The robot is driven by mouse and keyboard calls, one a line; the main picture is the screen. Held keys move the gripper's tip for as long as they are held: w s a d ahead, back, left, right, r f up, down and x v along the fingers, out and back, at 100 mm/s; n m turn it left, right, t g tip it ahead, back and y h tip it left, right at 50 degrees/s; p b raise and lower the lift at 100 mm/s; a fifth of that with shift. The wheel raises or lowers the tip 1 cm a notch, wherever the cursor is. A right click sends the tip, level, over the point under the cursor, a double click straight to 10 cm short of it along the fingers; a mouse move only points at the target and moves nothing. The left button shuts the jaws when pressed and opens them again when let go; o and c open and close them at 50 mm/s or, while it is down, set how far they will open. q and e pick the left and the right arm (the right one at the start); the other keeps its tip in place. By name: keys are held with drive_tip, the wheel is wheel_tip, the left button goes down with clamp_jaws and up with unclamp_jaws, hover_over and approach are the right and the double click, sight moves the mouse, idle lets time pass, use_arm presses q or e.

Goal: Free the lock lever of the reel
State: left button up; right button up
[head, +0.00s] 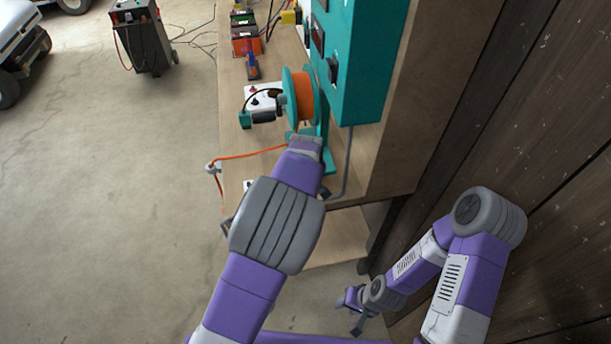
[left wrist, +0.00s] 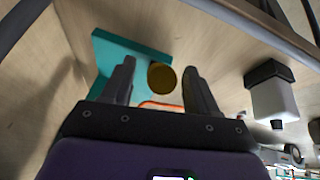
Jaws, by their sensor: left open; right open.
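The reel (head: 304,96), a teal spool wound with orange cable, stands on the wooden bench beside a teal cabinet. My left arm reaches up to it from below, and its gripper is mostly hidden behind my wrist in the head view. In the left wrist view my left gripper (left wrist: 159,68) is open. A round dark-yellow knob (left wrist: 162,78) shows between its fingers, with no clear contact. I cannot tell whether this knob belongs to the lock lever. A teal plate (left wrist: 112,52) lies behind it. My right gripper (head: 353,312) is open and empty, low at the right.
The teal cabinet (head: 362,62) stands right of the reel. An orange cable (head: 248,155) runs left to a small grey fitting (head: 212,167) at the bench edge. A white box (head: 262,98) sits left of the reel.

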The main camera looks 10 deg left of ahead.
use_arm(q)
drive_tip(key=shift+w+f, duration=0.2)
drive_tip(key=shift+f, duration=0.3)
clamp_jaws()
